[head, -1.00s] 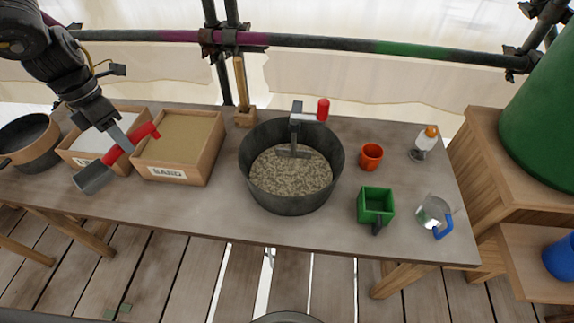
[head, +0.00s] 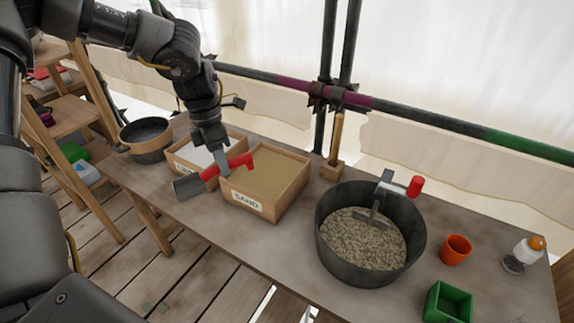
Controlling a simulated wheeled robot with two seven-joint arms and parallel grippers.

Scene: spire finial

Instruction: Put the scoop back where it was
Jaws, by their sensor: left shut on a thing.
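The scoop (head: 187,187) has a grey metal cup and a red handle. My left gripper (head: 226,170) is shut on the red handle and holds the scoop over the front of the two wooden boxes, its cup pointing left. The sand box (head: 270,209), labelled SAND, is right of and partly below the gripper. The box of white material (head: 205,153) is behind the scoop, its label partly hidden by it. My right gripper is not in view.
A dark round pan (head: 146,137) stands at the table's left end. A large dark tub (head: 370,275) with grey mix and a red-handled tool (head: 414,187) is right of the boxes. An orange cup (head: 455,250), green square container (head: 447,303) and spray bottle (head: 523,254) are further right. A brush stands behind (head: 335,142).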

